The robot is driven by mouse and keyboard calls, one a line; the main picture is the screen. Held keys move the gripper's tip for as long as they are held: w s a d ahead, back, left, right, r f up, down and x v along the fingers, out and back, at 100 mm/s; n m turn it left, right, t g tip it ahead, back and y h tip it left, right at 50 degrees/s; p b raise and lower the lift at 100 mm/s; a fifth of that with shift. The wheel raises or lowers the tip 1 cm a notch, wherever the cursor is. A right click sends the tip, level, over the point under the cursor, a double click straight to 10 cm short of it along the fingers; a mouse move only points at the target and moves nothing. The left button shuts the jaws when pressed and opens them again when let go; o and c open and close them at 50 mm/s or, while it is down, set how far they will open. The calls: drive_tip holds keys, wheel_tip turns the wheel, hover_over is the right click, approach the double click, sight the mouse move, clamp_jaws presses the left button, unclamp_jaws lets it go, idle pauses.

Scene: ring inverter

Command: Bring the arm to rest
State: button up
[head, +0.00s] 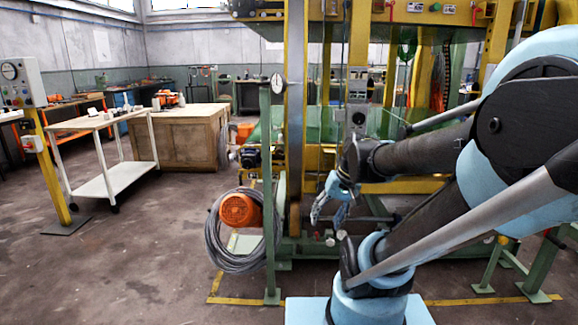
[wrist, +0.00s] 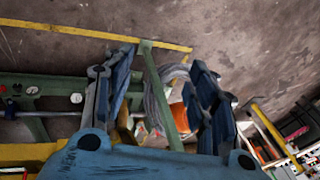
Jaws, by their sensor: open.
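My gripper (head: 328,212) hangs in the air in the middle of the head view, in front of the green and yellow machine. In the wrist view its two blue fingers (wrist: 158,90) stand wide apart with nothing between them but the background. The gripper is open and empty. My arm reaches in from the right side of the head view, and its light blue and black links hide part of the machine.
A large machine (head: 296,120) with yellow posts stands close beyond my gripper. An orange motor (head: 240,210) and a grey cable coil (head: 222,240) are left of it. A white trolley (head: 115,178) and wooden cabinet (head: 180,138) stand further left. Floor at front left is clear.

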drive_tip(key=s+d+f+h, duration=0.3)
drive_tip(key=s+d, duration=0.2)
drive_tip(key=d, duration=0.2)
drive_tip(key=shift+s+d+f, duration=0.25)
drive_tip(key=shift+s, duration=0.15)
drive_tip(key=w+a+r+y, duration=0.3)
drive_tip(key=w+a+r, duration=0.15)
drive_tip(key=w, duration=0.45)
drive_tip(key=w+a+r+y, duration=0.4)
drive_tip(key=w+r, duration=0.2)
drive_tip(key=w, duration=0.4)
drive_tip(key=w+r+t+y, duration=0.2)
drive_tip(key=w+r+y, duration=0.15)
drive_tip(key=w, duration=0.75)
drive_tip(key=t+y, duration=0.1)
drive_tip(key=y, duration=0.1)
approach(282, 153)
drive_tip(key=shift+m, duration=0.3)
drive_tip(key=x, duration=0.9)
drive_tip(key=shift+w+a+f, duration=0.1)
drive_tip(key=shift+a+f, duration=0.05)
drive_tip(key=shift+a, duration=0.2)
